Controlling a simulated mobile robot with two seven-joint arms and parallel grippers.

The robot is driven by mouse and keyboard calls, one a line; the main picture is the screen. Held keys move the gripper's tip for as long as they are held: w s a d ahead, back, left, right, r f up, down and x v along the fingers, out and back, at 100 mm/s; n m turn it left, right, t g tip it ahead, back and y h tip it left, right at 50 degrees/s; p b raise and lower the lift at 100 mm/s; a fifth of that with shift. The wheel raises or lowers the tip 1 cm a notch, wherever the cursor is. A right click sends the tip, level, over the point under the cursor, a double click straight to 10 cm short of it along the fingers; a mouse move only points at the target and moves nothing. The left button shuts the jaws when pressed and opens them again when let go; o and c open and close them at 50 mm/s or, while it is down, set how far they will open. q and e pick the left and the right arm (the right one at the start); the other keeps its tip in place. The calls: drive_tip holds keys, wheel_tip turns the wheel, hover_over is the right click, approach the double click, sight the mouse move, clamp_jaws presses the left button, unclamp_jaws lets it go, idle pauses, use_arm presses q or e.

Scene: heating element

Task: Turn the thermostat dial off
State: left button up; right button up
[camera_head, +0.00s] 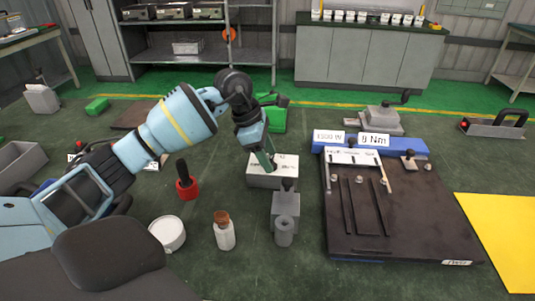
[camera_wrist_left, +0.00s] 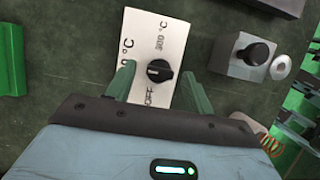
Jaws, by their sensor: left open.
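In the head view the left gripper (camera_head: 268,158) hides much of the dial.
A grey block with a black knob (camera_head: 285,205) stands just in front of the thermostat. A red-based tool (camera_head: 187,183), a bottle (camera_head: 224,235) and a white jar (camera_head: 167,233) are to the left. A dark plate fixture (camera_head: 410,220) with a blue bar fills the right.

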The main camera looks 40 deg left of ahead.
use_arm(q)
drive_tip(key=shift+c, duration=0.2)
drive_tip(key=c, duration=0.9)
drive_tip(key=shift+c, duration=0.2)
